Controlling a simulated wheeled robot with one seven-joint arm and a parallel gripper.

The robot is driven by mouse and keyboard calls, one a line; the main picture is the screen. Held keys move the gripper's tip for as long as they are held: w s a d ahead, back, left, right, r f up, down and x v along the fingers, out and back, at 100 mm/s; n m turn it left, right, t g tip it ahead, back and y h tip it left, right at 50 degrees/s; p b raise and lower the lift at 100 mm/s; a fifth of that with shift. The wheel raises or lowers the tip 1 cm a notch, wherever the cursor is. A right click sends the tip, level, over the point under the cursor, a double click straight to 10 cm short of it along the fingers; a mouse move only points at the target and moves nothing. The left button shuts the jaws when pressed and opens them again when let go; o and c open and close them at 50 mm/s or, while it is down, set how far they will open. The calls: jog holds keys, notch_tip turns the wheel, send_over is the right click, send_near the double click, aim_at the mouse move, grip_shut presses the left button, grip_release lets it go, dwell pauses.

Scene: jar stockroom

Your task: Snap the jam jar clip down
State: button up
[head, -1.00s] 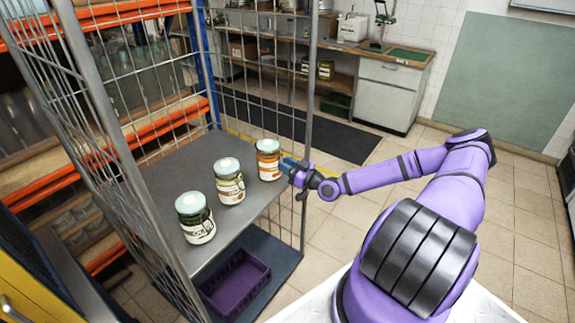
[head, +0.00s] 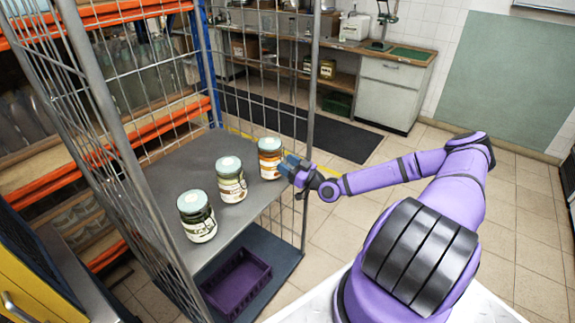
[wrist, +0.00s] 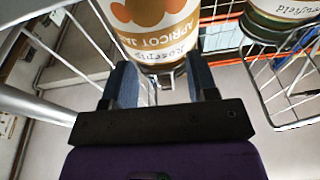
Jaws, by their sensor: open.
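The jam jar (head: 270,160) stands upright at the far end of the cage trolley's grey shelf, with a pale lid and an orange label. In the wrist view the jar (wrist: 160,30) fills the top middle, and its label reads "Apricot Jam", upside down. A small metal wire clip (wrist: 166,74) shows at the jar's near side, between my fingers. My gripper (wrist: 162,84) is open, its two blue fingers on either side of that clip. In the head view my gripper (head: 287,165) is close beside the jar's right side. I cannot tell whether the fingers touch the jar.
Two other lidded jars stand on the same shelf, a middle one (head: 231,180) and a nearer green one (head: 197,216). Wire mesh and posts (head: 309,130) border the shelf (head: 185,160). A purple crate (head: 237,283) sits below. Tiled floor lies clear to the right.

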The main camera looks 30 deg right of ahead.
jog(key=shift+s, duration=0.1)
jog(key=v, duration=1)
jog(key=shift+s, duration=0.25)
jog(key=shift+d, duration=0.1)
dwell(0.4)
